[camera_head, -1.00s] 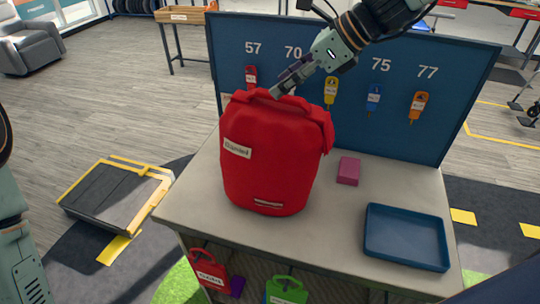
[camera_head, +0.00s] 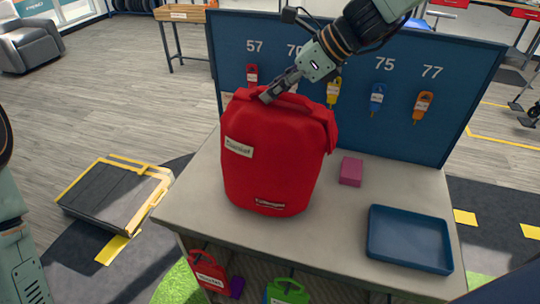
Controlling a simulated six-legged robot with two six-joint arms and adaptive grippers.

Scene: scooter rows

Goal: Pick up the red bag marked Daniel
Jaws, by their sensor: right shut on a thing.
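The red bag (camera_head: 272,170) stands upright on the grey table in the middle of the head view. A pale label on its upper left front seems to read Daniel, though the letters are small. A second label sits low on its front. My right gripper (camera_head: 268,97) reaches down from the upper right and is shut on the bag's top handle. The bag's base appears to rest on the table top. My left gripper is out of view; only part of my left arm shows at the left edge.
A blue board (camera_head: 350,85) with several hanging key tags stands behind the bag. A magenta block (camera_head: 351,171) and a blue tray (camera_head: 409,238) lie right of it.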

